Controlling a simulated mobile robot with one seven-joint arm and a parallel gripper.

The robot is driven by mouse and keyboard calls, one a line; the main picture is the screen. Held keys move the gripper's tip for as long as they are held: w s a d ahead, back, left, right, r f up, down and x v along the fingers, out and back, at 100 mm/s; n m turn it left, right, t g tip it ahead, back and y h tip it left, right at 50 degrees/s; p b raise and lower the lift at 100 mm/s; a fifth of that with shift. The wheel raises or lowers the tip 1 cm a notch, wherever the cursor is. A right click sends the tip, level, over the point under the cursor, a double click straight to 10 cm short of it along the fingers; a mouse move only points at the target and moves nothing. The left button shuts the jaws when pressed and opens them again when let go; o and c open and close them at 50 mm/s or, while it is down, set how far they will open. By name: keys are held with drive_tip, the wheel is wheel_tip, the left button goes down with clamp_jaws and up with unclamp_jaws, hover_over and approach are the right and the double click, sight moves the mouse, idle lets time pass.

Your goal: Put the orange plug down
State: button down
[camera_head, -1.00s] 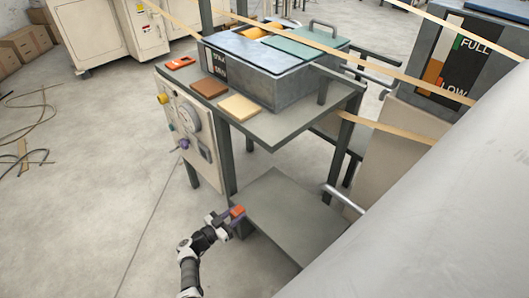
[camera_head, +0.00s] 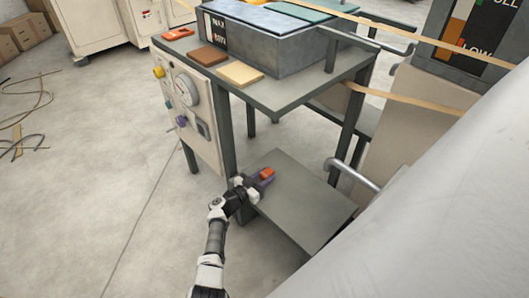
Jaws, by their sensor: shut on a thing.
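The orange plug (camera_head: 267,173) is a small orange block held between the fingers of my gripper (camera_head: 262,179). My gripper is shut on it, over the left back part of the low grey shelf (camera_head: 300,205). The plug looks close to the shelf surface, but I cannot tell whether it touches it. My arm reaches up from the bottom of the view and partly hides the shelf's left edge.
A grey table (camera_head: 290,92) stands above and behind the shelf, holding a metal tank (camera_head: 290,55), a brown block (camera_head: 208,56), a cream block (camera_head: 240,73) and an orange-red piece (camera_head: 177,34). A control panel (camera_head: 190,115) faces left. The shelf's right part is bare.

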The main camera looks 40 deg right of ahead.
drive_tip(key=shift+r, duration=0.1)
drive_tip(key=shift+f+b, duration=0.35)
drive_tip(key=shift+f, duration=0.3)
